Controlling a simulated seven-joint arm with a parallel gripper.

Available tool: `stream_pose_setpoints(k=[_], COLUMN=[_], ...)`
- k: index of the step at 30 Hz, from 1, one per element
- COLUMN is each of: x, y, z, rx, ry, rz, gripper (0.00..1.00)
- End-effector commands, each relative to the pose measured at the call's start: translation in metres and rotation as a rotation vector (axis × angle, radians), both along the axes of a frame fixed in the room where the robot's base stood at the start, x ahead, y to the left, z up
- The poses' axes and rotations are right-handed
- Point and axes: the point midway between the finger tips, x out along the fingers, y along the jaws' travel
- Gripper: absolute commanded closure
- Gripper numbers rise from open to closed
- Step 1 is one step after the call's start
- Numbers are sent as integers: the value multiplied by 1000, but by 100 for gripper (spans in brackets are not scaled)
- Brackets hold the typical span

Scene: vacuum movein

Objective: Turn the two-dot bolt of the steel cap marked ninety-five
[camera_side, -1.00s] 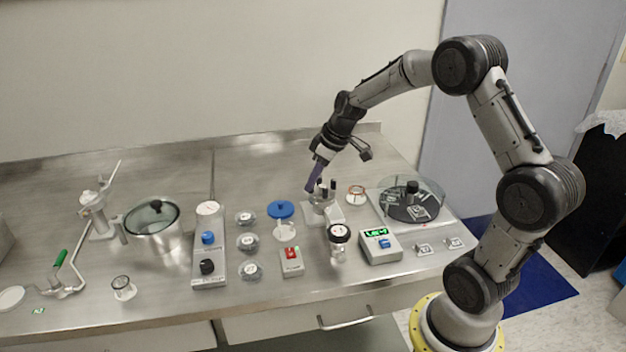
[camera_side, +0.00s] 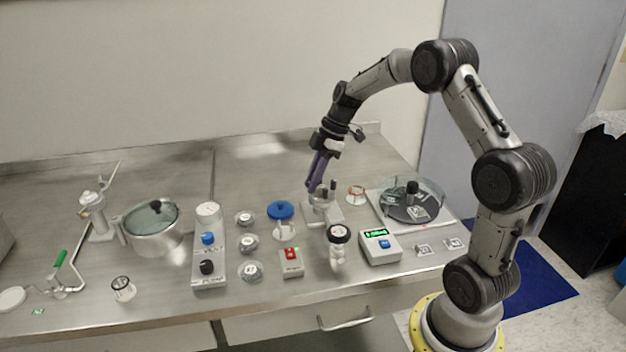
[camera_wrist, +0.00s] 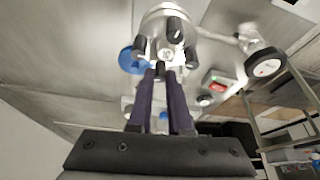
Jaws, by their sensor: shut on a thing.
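The steel cap (camera_wrist: 153,22) sits on a small fixture right of the middle of the bench and also shows in the side view (camera_side: 321,202). It carries several upright black bolts around a round white label (camera_wrist: 167,53), whose mark is too small to read surely. One bolt (camera_wrist: 174,29) stands at the far side, one (camera_wrist: 139,47) at the left and one (camera_wrist: 191,56) at the right. My gripper (camera_wrist: 160,72), with long purple fingers, reaches down to the cap's near edge. It is shut on a dark bolt, mostly hidden between the fingertips. Dots on the bolts cannot be made out.
A blue knob (camera_side: 281,210) stands left of the cap, and a dark-topped gauge (camera_side: 339,234) stands in front. A meter with a green display (camera_side: 380,245) and a clear-walled turntable (camera_side: 411,205) are to the right. The bench behind is clear.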

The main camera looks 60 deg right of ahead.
Motion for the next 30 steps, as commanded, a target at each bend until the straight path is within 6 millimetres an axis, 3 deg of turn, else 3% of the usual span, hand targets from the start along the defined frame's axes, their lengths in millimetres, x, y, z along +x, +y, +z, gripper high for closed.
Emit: stream_pose_setpoints(k=[18, 30], x=[4, 5], y=[-2, -2], z=[1, 1], rx=[-2, -4], ry=[-1, -2], rz=[561, 767], gripper=[100, 100])
